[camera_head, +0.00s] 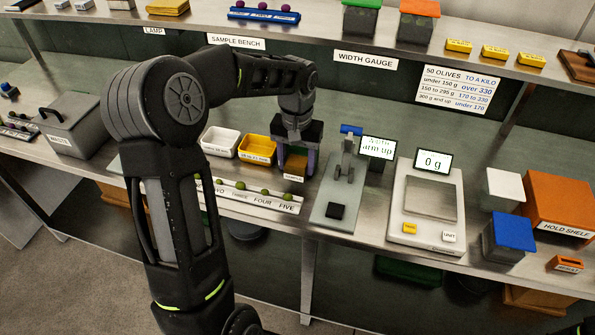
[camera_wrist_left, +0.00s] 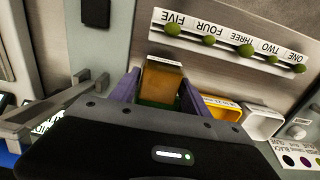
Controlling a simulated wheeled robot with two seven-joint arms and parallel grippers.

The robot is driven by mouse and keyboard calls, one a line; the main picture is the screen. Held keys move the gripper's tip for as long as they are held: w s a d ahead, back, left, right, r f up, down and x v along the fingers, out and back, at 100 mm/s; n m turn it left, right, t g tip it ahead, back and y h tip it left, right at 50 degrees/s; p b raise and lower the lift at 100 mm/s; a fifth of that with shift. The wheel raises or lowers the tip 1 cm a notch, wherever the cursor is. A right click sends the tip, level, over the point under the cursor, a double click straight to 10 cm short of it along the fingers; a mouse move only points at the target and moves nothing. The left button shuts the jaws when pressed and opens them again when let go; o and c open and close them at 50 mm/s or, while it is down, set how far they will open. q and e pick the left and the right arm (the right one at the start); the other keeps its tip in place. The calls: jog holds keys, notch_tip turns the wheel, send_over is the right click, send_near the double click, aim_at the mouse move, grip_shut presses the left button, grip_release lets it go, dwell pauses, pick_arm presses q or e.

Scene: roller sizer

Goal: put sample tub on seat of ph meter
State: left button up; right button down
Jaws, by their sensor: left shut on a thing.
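The sample tub (camera_head: 293,177) is a small brown-orange tub with a white label. My left gripper (camera_head: 296,162) is shut on it, with a purple finger on either side. In the left wrist view the tub (camera_wrist_left: 162,82) sits between the fingers (camera_wrist_left: 158,95), with something green at its lower end. I cannot tell whether it touches the counter. Just right of it stands a device that looks like the pH meter (camera_head: 325,200). It has a grey base, a black square pad (camera_head: 336,211), a grey upright and a screen (camera_head: 378,148) ending "arm up". The pad is empty. My right gripper is out of view.
A white tub (camera_head: 220,141) and a yellow tub (camera_head: 257,149) stand left of the gripper. A numbered olive strip (camera_head: 252,196) lies along the front edge. A scale (camera_head: 425,205) reading 0 g stands right of the meter. A shelf (camera_head: 330,57) runs above the counter.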

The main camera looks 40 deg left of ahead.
aim_at(297, 173)
pick_arm(q)
jog(key=shift+f+p, duration=0.35)
jog(key=shift+f, duration=1.5)
jog(key=shift+f, duration=0.1)
jog(key=o, duration=1.5)
notch_tip(297, 173, up, 12)
jog(key=shift+r+b, duration=0.1)
jog(key=shift+b, duration=0.6)
jog(key=shift+c, duration=0.4)
